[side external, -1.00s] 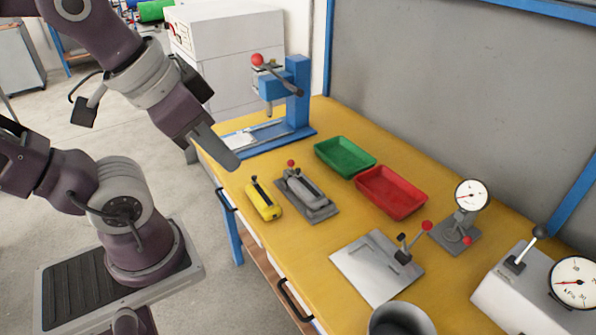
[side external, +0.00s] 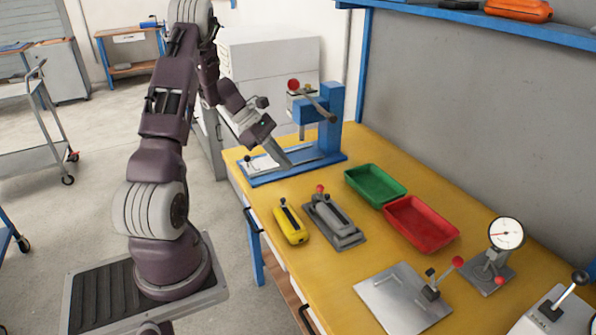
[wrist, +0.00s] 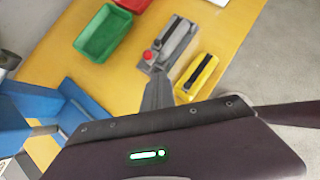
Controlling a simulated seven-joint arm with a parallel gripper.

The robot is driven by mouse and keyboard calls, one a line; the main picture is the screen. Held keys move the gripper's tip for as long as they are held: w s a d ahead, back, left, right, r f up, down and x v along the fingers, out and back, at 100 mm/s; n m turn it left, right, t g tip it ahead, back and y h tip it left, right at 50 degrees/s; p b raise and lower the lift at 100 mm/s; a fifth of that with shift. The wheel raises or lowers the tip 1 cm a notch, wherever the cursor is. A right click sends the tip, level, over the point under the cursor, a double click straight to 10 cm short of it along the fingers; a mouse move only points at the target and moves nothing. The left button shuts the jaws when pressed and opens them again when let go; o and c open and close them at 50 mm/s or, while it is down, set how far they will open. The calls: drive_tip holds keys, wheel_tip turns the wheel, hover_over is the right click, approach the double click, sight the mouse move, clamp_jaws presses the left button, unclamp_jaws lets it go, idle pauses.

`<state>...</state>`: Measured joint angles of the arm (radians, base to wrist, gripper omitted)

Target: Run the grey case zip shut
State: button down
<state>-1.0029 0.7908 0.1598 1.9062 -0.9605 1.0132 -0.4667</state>
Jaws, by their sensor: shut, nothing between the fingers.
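A grey case (side external: 337,221) lies on a grey base plate with a red-knobbed lever on the bench, and also shows in the wrist view (wrist: 176,42). Its zip is too small to make out. My gripper (side external: 286,162) is shut and empty, pointing down at a slant beside the blue press, behind the case and apart from it in the side view. In the wrist view its grey fingers (wrist: 160,76) overlap the near end of the base plate in the picture; I see no contact.
A yellow case (side external: 291,222) with a black strip lies left of the grey one. Green (side external: 376,186) and red (side external: 420,224) trays stand to the right. The blue press (side external: 328,125) stands close to my gripper. Bare yellow bench lies in front of the grey case.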

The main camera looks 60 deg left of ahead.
sight(326, 199)
drive_tip(key=shift+w+d+f, duration=3.25)
drive_tip(key=shift+d+f, duration=0.05)
drive_tip(key=shift+f, duration=0.1)
drive_tip(key=d, duration=1)
drive_tip(key=s+a+f+v, duration=0.1)
drive_tip(key=v, duration=1.2)
drive_tip(key=shift+s+a+f, duration=0.25)
drive_tip(key=shift+s+f, duration=0.05)
